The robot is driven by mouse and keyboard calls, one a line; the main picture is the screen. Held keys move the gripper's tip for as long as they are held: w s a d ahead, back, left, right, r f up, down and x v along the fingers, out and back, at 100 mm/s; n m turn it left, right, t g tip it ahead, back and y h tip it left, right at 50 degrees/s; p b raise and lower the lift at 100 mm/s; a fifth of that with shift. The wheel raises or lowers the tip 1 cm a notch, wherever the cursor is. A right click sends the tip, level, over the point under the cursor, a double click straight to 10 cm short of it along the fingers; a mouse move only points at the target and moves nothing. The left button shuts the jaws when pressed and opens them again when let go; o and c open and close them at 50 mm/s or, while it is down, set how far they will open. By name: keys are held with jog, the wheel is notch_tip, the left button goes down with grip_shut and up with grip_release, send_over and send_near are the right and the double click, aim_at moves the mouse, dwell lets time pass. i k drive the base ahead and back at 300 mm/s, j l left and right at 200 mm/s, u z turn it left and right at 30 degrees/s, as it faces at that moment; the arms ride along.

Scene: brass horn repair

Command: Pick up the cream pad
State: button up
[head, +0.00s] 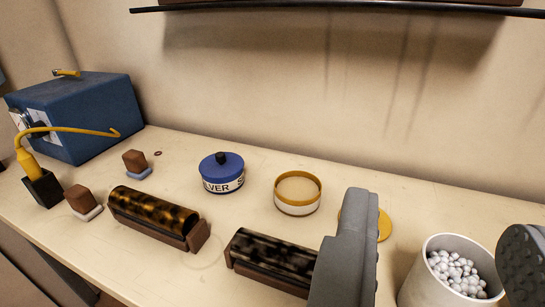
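A small brown block with a pale, whitish pad (92,214) under it sits on the bench at the left; it looks like the cream pad. A similar brown block with a bluish pad (138,173) sits behind it to the right. My gripper (440,218) is open at the lower right, its two grey fingers wide apart with nothing held between them. It is far to the right of the pale pad and apart from it. The left finger partly hides a yellow disc (384,225).
Two mottled rolls, one golden (153,209) and one dark (272,253), lie in brown cradles between pad and gripper. Behind stand a blue-lidded tin (222,172) and an open yellow-rimmed tin (298,192). A white tub of beads (430,288) is lower right; a blue box (85,115) is left.

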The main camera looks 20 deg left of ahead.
aim_at(84, 206)
jog(key=u, duration=1.5)
jog(key=j+z, duration=0.1)
jog(key=i+j, duration=0.05)
jog(key=j, duration=0.05)
